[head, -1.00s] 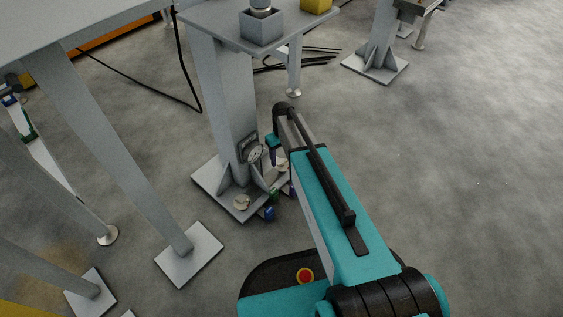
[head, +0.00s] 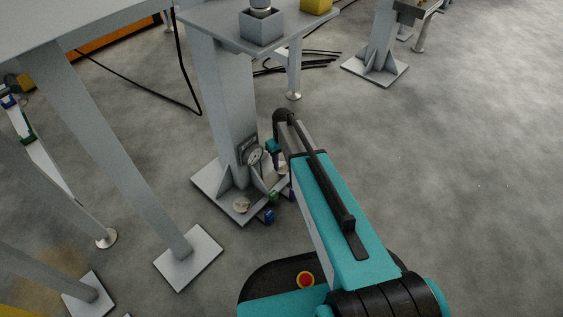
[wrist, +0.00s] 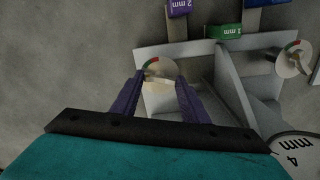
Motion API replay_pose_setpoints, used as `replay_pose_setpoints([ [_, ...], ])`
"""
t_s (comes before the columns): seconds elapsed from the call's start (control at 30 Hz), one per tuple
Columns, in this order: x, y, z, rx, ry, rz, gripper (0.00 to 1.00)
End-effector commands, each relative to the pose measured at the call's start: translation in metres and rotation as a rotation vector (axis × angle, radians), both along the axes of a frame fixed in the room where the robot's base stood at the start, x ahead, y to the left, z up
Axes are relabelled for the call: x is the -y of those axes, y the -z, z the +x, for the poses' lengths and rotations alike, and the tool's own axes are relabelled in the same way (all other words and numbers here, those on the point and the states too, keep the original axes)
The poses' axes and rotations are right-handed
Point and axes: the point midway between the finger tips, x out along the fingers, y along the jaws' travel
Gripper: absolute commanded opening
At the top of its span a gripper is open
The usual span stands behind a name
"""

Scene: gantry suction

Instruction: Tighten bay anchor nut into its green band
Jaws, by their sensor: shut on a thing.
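In the wrist view, my gripper (wrist: 160,79) has its two purple fingers closed on either side of a pale anchor nut (wrist: 160,86). A round pale dial with a small red and green band (wrist: 153,66) shows just beyond the fingertips. The nut sits at the base plate (wrist: 205,47) of a grey column. I cannot make out a pointer on this dial. In the head view, my arm hides most of the gripper and this nut. Another pale disc with a red and green band (wrist: 292,59) lies to the right in the wrist view, and appears at the column foot (head: 241,204).
Tags reading 2 mm (wrist: 179,8) and 1 mm (wrist: 224,31), and a blue tag (wrist: 268,2), lie by the plate. An upright gusset (wrist: 232,84) stands right of my fingers. Open floor lies right of the column.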

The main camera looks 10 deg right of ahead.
Motion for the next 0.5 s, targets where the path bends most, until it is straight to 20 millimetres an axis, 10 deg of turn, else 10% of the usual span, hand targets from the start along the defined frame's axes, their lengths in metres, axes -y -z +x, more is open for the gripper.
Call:
replay_pose_setpoints([
  [0.5, -0.0011, -0.0032, -0.0003, -0.003, 0.164, 0.002, 0.18],
])
